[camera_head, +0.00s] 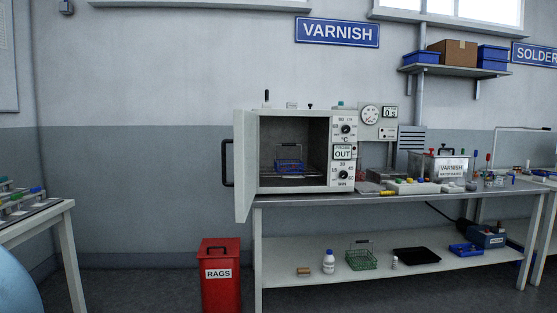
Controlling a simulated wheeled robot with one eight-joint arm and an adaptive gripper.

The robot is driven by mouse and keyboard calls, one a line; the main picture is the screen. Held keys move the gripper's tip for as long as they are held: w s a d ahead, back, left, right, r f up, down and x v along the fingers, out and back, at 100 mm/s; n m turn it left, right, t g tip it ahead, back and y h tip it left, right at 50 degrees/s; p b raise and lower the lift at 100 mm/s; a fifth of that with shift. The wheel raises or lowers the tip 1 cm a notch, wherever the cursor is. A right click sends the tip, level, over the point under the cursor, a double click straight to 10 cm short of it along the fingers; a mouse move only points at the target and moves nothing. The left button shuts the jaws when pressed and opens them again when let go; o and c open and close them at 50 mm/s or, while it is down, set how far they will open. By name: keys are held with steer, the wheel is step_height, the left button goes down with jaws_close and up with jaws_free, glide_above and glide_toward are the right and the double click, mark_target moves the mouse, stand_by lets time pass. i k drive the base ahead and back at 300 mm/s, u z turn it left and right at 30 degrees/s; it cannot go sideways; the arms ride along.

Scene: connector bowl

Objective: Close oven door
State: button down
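A dark handle (226,163) is on the door's left-facing outer side. A small blue wire basket (289,166) sits on the rack inside the oven. My gripper is not in view.
A red RAGS bin (220,277) stands on the floor below the door, left of the workbench (400,195). Another table (62,213) is at the far left. Floor shows between that table and the bin. A varnish tank (450,167) stands right of the oven.

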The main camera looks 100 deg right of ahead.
mark_target(244, 141)
steer(key=z, duration=3.5)
steer(key=i, duration=1)
steer(key=z, duration=0.5)
steer(key=k, duration=0.15)
steer(key=z, duration=0.1)
